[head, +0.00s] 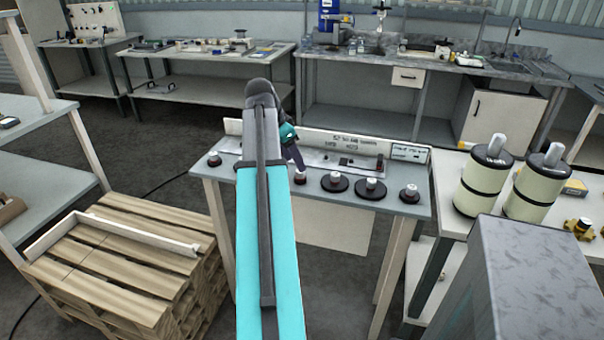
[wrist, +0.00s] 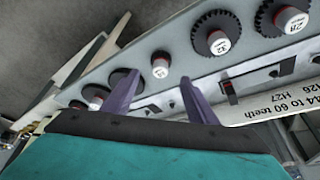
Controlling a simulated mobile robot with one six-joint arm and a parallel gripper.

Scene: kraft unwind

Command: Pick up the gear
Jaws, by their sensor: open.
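Several dark gears with pale hubs stand in a row on the grey table. In the head view they include a gear at the far left (head: 214,160), a small one below my gripper (head: 299,177), two wider ones (head: 334,182) (head: 369,188) and one at the right end (head: 409,194). The task does not say which gear is meant. My gripper (head: 292,150) is open and empty over the row. In the wrist view its fingers (wrist: 156,88) are spread, with a small gear (wrist: 160,65) just beyond the gap. A toothed gear (wrist: 215,38) and another (wrist: 285,16) lie right of it.
A pale labelled board (head: 340,143) stands along the table's back edge; its lettering also shows in the wrist view (wrist: 270,112). A wooden pallet stack (head: 120,260) is at the left. Two cream rolls (head: 485,180) (head: 535,185) stand on the right bench. Floor shows between the tables.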

